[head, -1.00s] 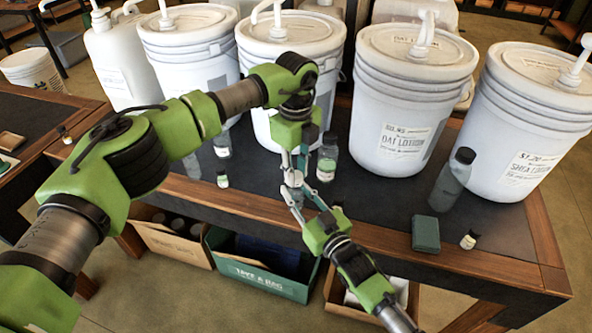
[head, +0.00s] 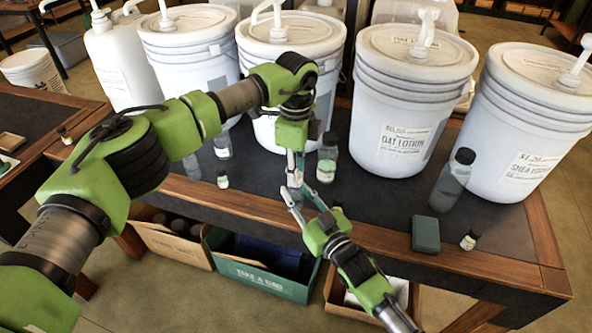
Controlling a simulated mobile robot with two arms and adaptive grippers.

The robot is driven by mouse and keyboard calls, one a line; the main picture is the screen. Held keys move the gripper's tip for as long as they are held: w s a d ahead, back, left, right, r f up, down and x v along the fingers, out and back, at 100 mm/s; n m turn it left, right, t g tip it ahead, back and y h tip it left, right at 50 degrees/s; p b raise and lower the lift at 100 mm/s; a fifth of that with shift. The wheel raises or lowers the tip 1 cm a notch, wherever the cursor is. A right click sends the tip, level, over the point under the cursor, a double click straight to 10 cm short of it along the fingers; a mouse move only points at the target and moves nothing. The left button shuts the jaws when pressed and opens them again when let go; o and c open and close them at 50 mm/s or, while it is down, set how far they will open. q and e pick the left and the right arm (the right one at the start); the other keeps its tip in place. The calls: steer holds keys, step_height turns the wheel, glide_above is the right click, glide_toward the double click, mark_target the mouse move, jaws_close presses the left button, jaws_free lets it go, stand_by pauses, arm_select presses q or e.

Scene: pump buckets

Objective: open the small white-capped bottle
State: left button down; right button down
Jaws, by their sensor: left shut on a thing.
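My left gripper (head: 294,172) points down above the front of the dark tabletop and is shut on a small pale thing. It appears to be the small white-capped bottle, but the fingers hide most of it, and I cannot make out its cap. My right gripper (head: 291,196) comes up from the front right, with its fingertips just below the left one's. I cannot tell whether its fingers are open or touch the bottle. Another small bottle with a pale label (head: 222,179) stands to the left.
White pump buckets (head: 395,110) line the back of the table. A dark-capped bottle (head: 452,180), a green block (head: 425,234) and a small dark-capped bottle (head: 468,240) stand at the right. A green crate (head: 262,283) sits below the front edge.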

arm_select(q)
steer(key=shift+r, duration=0.15)
steer(key=shift+r, duration=0.9)
steer(key=shift+r, duration=0.1)
steer(key=shift+r, duration=1.9)
arm_select(e)
steer(key=c, duration=1.6)
jaws_free()
steer(key=shift+o, duration=0.2)
